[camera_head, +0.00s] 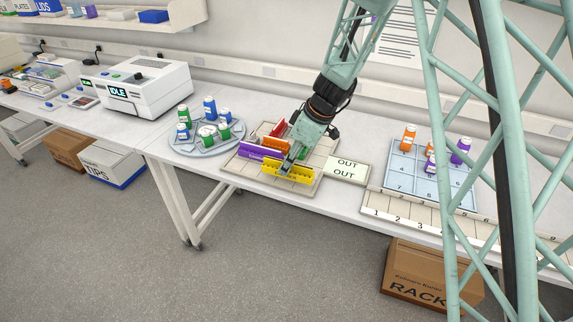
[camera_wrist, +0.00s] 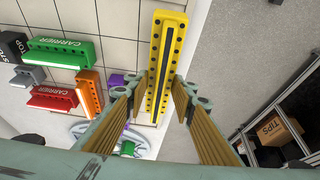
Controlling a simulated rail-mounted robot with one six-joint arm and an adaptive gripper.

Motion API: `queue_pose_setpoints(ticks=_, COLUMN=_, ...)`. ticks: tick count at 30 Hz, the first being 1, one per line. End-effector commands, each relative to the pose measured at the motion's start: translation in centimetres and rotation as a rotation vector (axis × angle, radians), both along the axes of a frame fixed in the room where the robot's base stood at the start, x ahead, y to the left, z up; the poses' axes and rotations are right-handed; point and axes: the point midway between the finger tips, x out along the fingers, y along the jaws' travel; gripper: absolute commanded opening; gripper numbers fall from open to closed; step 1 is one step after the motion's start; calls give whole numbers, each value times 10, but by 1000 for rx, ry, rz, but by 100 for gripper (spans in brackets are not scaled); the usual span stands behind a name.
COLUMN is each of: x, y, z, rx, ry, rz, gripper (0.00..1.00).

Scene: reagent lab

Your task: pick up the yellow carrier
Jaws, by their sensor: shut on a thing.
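The yellow carrier (camera_head: 299,176) is a long bar with a row of holes, at the front edge of the pale tiled board (camera_head: 232,166) in the head view. It also shows upright in the wrist view (camera_wrist: 169,52), between my fingers. My gripper (camera_head: 287,168) reaches down from above and is shut on it; the two fingers also show in the wrist view (camera_wrist: 158,90), one on each side of the carrier. I cannot tell whether the carrier touches the board.
Purple (camera_head: 256,152), orange (camera_head: 273,144) and red (camera_head: 278,127) carriers stand close behind; a green carrier (camera_wrist: 62,52) shows in the wrist view. A round tray (camera_head: 186,149) with bottles is left. An OUT plate (camera_head: 345,169) and a numbered bottle grid (camera_head: 404,172) are right.

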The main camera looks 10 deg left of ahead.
Motion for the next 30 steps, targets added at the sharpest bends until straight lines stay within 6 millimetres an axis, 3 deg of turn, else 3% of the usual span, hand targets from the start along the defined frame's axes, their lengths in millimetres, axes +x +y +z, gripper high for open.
queue_pose_setpoints(ticks=18, x=-85, y=-44, z=8, rx=0, ry=0, rz=0, gripper=11)
queue_pose_setpoints(ticks=30, x=-120, y=-63, z=12, rx=0, ry=0, rz=1, gripper=11)
